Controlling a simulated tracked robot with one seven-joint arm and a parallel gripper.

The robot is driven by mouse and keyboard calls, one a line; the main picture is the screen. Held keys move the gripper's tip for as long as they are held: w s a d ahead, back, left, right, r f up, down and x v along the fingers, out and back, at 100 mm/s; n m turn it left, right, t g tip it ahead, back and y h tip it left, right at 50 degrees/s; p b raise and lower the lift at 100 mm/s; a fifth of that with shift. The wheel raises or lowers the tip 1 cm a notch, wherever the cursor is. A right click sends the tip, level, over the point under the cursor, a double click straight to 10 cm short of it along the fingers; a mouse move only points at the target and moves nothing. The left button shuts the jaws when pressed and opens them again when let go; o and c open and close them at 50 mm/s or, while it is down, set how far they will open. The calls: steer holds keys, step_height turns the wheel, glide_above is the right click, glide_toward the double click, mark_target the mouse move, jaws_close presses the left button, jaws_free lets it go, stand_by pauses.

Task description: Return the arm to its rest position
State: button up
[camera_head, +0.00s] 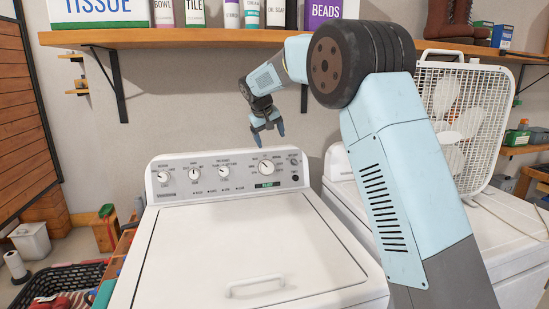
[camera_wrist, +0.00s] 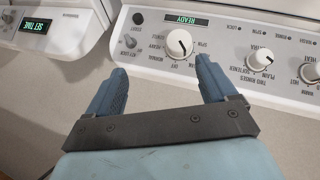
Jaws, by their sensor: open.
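My gripper (camera_head: 268,128) hangs in the air just above and behind the washer's control panel (camera_head: 228,173) in the head view, fingers pointing down. It is open and empty. In the wrist view my gripper (camera_wrist: 160,80) shows two blue fingers spread apart, with the upside-down control panel (camera_wrist: 250,50) and a white knob (camera_wrist: 180,43) beyond the gap. The fingers look apart from the panel. My arm is bent, rising from the lower right and reaching left to the gripper.
A shelf (camera_head: 180,38) with bottles and boxes runs along the wall above. The white washer (camera_head: 245,245) has its lid shut. A box fan (camera_head: 465,120) stands on the machine at right. A black basket (camera_head: 60,280) sits lower left.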

steer(key=s+d+r+m+y, duration=0.1)
steer(key=s+d+r, duration=0.3)
steer(key=s+d, duration=0.7)
steer(key=s+d+r+m, duration=0.2)
steer(key=s+d+r, duration=0.2)
steer(key=s+d, duration=0.7)
steer(key=s+d+f, duration=0.1)
steer(key=s+f, duration=0.2)
steer(key=s, duration=0.6)
steer(key=s+d+f+m, duration=0.1)
steer(key=s+d+f, duration=0.1)
steer(key=s, duration=0.8)
steer(key=s+d+f+m+y, duration=0.1)
steer(key=s+f, duration=0.3)
steer(key=s, duration=0.5)
steer(key=shift+s+d, duration=0.2)
steer(key=shift+d, duration=0.55)
steer(key=shift+f, duration=0.1)
steer(key=shift+c, duration=0.4)
